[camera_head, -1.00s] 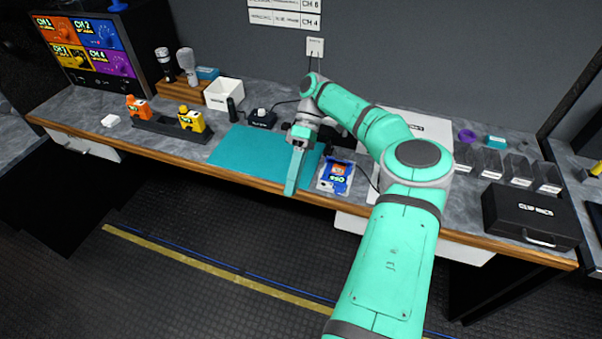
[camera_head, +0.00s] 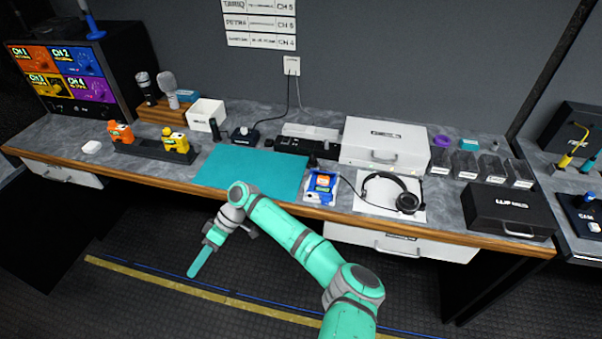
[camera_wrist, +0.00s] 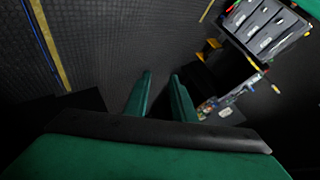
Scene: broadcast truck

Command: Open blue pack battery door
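The blue pack (camera_head: 323,187) lies on the worktop near its front edge, just right of the teal mat. It looks blue and white with an orange patch; its battery door is too small to make out. My gripper (camera_head: 193,275) hangs over the floor in front of the worktop, left of the pack and apart from it. In the wrist view my gripper's two green fingers (camera_wrist: 160,76) stand apart with nothing between them. The blue pack is not seen in the wrist view.
The teal mat (camera_head: 250,173) is bare. Orange (camera_head: 120,132) and yellow (camera_head: 175,142) packs sit in a dark holder at left. Headphones (camera_head: 405,200) lie right of the blue pack, with a white case (camera_head: 385,145) behind. A black case (camera_head: 508,210) stands at right.

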